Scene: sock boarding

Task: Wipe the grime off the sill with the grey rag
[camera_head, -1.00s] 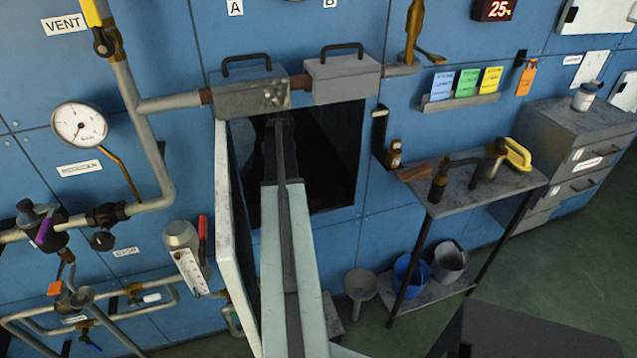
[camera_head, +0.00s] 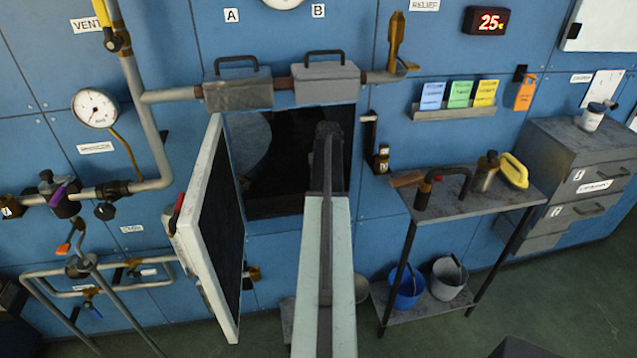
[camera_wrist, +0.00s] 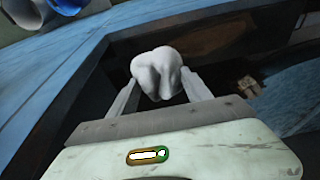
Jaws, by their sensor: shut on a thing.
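My gripper (camera_wrist: 160,90) is shut on a pale grey, bunched rag (camera_wrist: 158,70) in the wrist view, with a finger on either side of it. In the head view my arm reaches to the dark wall opening, and its far end hides the rag and fingertips. The lower edge of the opening (camera_head: 275,208) is brownish and looks like the sill; my arm covers its right part. A brown, stained surface (camera_wrist: 215,42) lies beyond the rag in the wrist view. I cannot tell whether the rag touches anything, or where the grime is.
A white-edged door (camera_head: 222,250) stands open left of the opening. Two grey boxes on a pipe (camera_head: 325,82) hang above it. A side table (camera_head: 460,190) with tools stands right, buckets (camera_head: 407,287) below. A gauge and pipes fill the left wall.

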